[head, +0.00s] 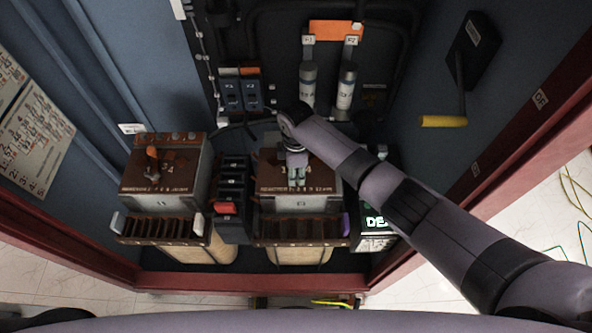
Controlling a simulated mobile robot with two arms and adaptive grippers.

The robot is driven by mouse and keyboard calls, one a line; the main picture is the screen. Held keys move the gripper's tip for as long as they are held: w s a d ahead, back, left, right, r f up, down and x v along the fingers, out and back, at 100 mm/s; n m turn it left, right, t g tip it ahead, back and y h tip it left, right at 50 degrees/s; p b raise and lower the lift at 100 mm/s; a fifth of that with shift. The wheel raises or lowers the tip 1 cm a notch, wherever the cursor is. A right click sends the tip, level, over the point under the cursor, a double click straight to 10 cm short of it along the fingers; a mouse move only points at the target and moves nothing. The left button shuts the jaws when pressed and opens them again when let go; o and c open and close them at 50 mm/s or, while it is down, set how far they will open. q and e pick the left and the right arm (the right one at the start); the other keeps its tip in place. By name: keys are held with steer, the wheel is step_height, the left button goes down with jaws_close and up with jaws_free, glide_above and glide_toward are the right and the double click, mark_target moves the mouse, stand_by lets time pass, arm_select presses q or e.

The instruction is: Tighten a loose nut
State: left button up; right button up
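My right arm comes in from the lower right, and my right gripper (296,182) points down over the brown top of the right transformer (267,181). The gripper covers the middle of that top, so a nut or bushing under it is hidden. Its fingers look close together, but they are too small to tell if they are open or shut on something. The left transformer (187,181) has a brown top with an orange-brown upright part (152,160) on it. I cannot make out a loose nut. My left gripper is not in view.
A dark red cabinet frame (240,282) surrounds the equipment. Blue-black breakers (234,185) stand between the transformers. Two grey cylinders, one of them a fuse-like tube (345,88), hang behind. A yellow-handled lever (444,121) is on the right wall. A lit green display (377,222) sits right of the right transformer.

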steer(key=shift+r, duration=0.1)
step_height(320, 180, up, 12)
stand_by(0.5)
stand_by(0.5)
